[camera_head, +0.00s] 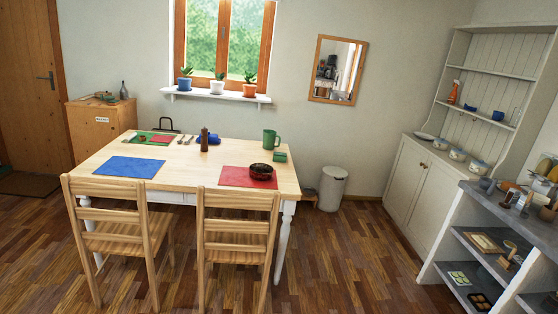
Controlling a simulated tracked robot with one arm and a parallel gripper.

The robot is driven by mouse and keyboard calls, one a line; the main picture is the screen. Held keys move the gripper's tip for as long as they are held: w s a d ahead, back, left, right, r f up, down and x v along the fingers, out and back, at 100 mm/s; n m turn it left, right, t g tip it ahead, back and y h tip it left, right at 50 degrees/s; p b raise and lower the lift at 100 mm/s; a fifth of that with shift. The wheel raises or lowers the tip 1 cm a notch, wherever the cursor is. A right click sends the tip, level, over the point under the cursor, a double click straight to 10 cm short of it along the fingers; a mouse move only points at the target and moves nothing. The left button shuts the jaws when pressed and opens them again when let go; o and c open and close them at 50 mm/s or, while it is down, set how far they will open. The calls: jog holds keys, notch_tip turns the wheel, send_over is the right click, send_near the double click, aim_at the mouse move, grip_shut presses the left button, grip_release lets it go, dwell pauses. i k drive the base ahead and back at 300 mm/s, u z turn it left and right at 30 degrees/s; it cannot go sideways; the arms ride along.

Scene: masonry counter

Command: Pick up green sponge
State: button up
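A small green block that looks like the green sponge (280,156) lies on the wooden dining table (225,154), near its back right corner. A green mug (270,139) stands just behind it and to its left. A red placemat (240,177) with a dark red round bowl or pan (261,171) lies in front of it. My gripper is not in view, so whether it is open or shut does not show.
Two wooden chairs (115,235) (237,235) stand at the table's front. A bin (332,188) stands behind its right end. A grey counter (520,215) with shelves and a cream cabinet (412,175) line the right side. Wooden floor (350,260) is clear between table and counter.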

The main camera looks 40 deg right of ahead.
aim_at(280, 157)
jog(key=z, duration=0.25)
jog(key=i, duration=0.35)
jog(key=z, duration=0.85)
jog(key=i, duration=1.15)
jog(key=z, duration=0.95)
jog(key=i, duration=3.05)
jog(key=u, duration=1.3)
jog(key=i, duration=1.2)
jog(key=u, duration=0.85)
jog(key=k, duration=0.65)
